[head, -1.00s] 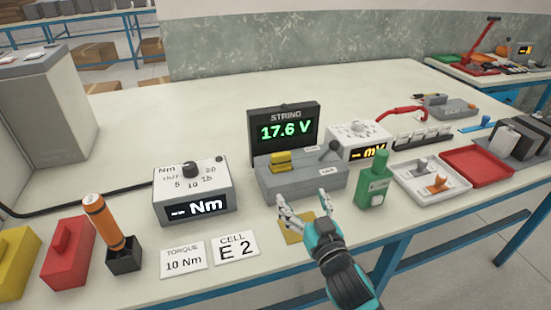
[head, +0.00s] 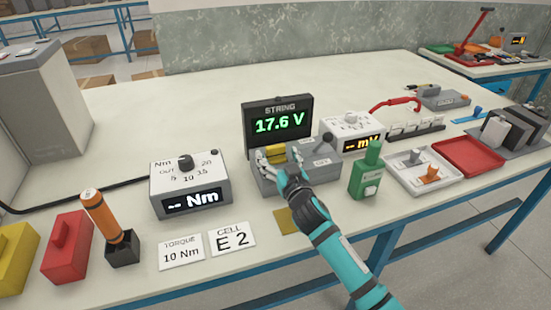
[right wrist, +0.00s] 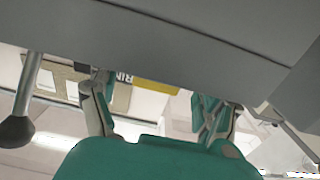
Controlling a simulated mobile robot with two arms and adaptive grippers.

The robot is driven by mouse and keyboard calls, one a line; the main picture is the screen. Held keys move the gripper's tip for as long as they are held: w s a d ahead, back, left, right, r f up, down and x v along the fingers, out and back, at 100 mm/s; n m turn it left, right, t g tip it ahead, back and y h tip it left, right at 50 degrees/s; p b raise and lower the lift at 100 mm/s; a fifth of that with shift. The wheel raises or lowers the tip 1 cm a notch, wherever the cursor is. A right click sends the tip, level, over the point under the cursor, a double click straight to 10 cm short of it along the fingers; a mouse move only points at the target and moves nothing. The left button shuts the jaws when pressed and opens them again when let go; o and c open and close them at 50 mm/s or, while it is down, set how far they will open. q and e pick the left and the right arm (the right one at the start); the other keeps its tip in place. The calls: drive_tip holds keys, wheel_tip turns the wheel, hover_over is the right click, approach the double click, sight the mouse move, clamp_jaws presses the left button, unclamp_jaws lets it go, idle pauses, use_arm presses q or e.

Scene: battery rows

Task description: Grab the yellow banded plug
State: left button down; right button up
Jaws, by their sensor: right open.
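The yellow plug (head: 275,151) sits on the grey base below the STRING display (head: 279,125), which reads 17.6 V. My right gripper (head: 280,156) is open at the front of the grey base, its fingers spread to either side of the plug and partly hiding it. In the right wrist view the open fingers (right wrist: 155,108) show with a yellow strip (right wrist: 157,87) between them, under a large grey surface. I cannot tell whether the fingers touch the plug. My left gripper is not in view.
A black-knobbed lever (head: 325,142) stands right of the plug. A green block (head: 366,172) is right of my right arm, and the Nm box (head: 190,187) is to the left. A yellow pad (head: 285,221) lies near the front edge. The table behind the display is clear.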

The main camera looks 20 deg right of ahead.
drive_tip(key=shift+w+f, duration=0.1)
drive_tip(key=shift+w, duration=1.15)
drive_tip(key=c, duration=1.3)
